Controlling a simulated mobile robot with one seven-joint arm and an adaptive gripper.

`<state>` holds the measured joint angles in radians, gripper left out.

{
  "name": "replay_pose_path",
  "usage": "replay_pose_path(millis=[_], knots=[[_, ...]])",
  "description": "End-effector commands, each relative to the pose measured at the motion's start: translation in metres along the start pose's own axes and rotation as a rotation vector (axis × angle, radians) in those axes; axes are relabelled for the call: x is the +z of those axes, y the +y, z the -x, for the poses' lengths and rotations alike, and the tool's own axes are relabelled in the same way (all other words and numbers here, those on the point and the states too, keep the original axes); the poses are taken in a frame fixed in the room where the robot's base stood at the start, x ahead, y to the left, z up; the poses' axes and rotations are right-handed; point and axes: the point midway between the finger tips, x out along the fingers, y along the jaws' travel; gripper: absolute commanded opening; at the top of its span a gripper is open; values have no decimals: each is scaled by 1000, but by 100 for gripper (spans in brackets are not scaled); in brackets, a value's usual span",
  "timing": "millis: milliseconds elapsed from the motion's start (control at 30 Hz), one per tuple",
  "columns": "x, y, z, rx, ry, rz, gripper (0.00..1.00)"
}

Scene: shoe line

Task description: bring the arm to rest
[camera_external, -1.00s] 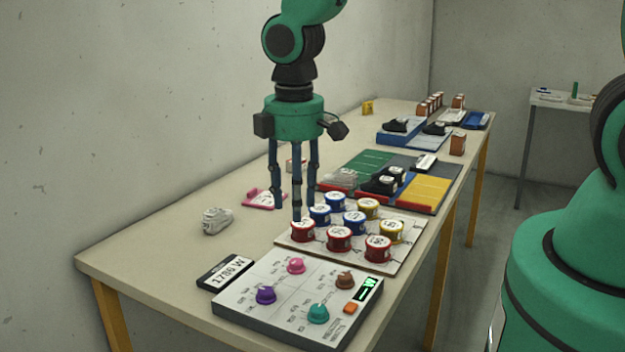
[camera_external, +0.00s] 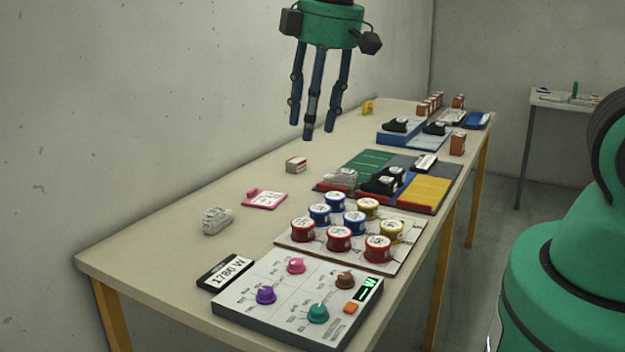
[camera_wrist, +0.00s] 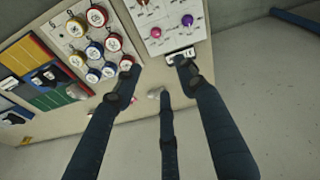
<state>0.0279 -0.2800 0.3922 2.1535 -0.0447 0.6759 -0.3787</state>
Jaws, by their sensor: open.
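My gripper (camera_external: 318,118) hangs empty in the air above the long table (camera_external: 160,258), its blue-black fingers spread and pointing down. In the wrist view the fingers of my gripper (camera_wrist: 160,85) are apart with nothing between them. The table lies below, and no object touches the fingers.
A control panel (camera_external: 225,305) with coloured knobs sits at the near end, beside a "1780 W" sign (camera_external: 226,272). Behind are a board of coloured tins (camera_external: 405,258), a grey shoe-shaped object (camera_external: 216,221), a pink stand (camera_external: 264,200), a small box (camera_external: 296,165) and coloured trays (camera_external: 425,190).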

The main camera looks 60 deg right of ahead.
Motion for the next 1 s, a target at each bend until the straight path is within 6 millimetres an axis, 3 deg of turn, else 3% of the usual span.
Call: replay_pose_path(millis=[200, 500, 700, 1000], knots=[[22, -13, 60, 22, 79, -99, 41], [67, -37, 126, 33, 183, -238, 41], [101, -55, 154, 31, 246, -321, 41], [128, -68, 172, 24, 293, -385, 41]])
